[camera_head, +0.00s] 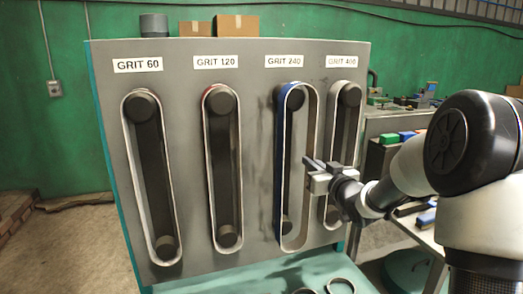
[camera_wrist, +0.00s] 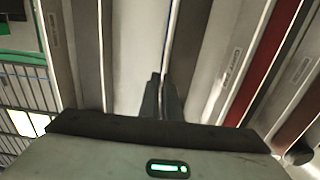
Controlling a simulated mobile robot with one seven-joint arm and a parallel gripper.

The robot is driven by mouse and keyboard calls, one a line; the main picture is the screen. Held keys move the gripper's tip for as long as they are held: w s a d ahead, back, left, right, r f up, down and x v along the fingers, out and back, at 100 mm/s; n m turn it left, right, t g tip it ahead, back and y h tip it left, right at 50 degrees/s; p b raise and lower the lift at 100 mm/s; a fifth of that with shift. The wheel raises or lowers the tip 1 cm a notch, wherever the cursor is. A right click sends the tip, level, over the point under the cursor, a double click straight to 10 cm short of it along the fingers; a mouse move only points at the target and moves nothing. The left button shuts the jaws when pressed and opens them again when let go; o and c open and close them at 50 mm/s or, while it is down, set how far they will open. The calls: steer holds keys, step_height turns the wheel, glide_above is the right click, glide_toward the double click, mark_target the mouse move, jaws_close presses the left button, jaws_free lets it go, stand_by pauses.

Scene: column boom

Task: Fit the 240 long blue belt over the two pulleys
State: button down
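The blue belt (camera_head: 280,165) is a tall loop under the GRIT 240 label. Its outer face is blue on the left and its inside looks pale. In the head view, the loop encircles the dark upper pulley (camera_head: 295,99) and lower pulley (camera_head: 287,228); I cannot tell whether it is seated on them or in front of them. Its right strand stands well away from both pulleys. My gripper (camera_head: 312,166) is at that right strand, about mid-height. In the wrist view, my fingers (camera_wrist: 161,97) are closed together on a thin belt edge (camera_wrist: 171,45).
The grey panel (camera_head: 258,55) carries fitted belts at GRIT 60 (camera_head: 128,150), GRIT 120 (camera_head: 207,150) and GRIT 400 (camera_head: 359,125). The GRIT 400 belt is close to the right of my gripper. A teal ledge (camera_head: 235,283) with dark rings (camera_head: 340,285) lies below.

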steer(key=shift+v, duration=1.6)
